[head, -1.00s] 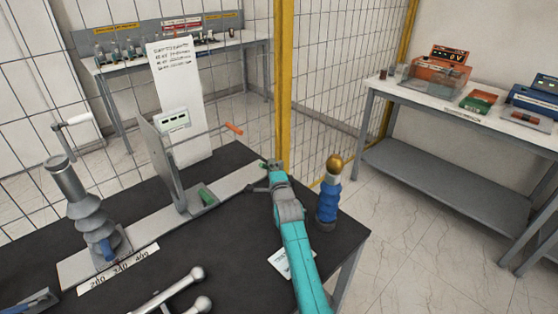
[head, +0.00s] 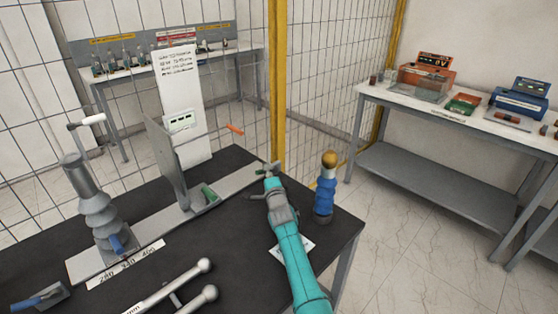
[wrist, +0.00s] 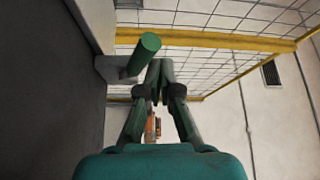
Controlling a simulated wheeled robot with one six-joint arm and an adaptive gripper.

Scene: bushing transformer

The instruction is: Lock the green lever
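The long grey metal bar (head: 235,182) lies on the black table, with a small green part at its far end beside my gripper (head: 268,170). In the wrist view a green cylindrical handle (wrist: 146,50) sticks out from a grey bracket at the left, matching a lever. My gripper (wrist: 159,66) has its fingertips together, just right of the handle, with nothing seen between them. I cannot tell whether a finger touches the handle. Another green part (head: 209,194) sits on the bar at the foot of the upright grey plate (head: 168,163).
A blue bushing with a brass ball (head: 325,185) stands close right of my gripper. A grey ribbed insulator (head: 97,215) stands at the left. A wire fence with a yellow post (head: 278,90) rises behind the table.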

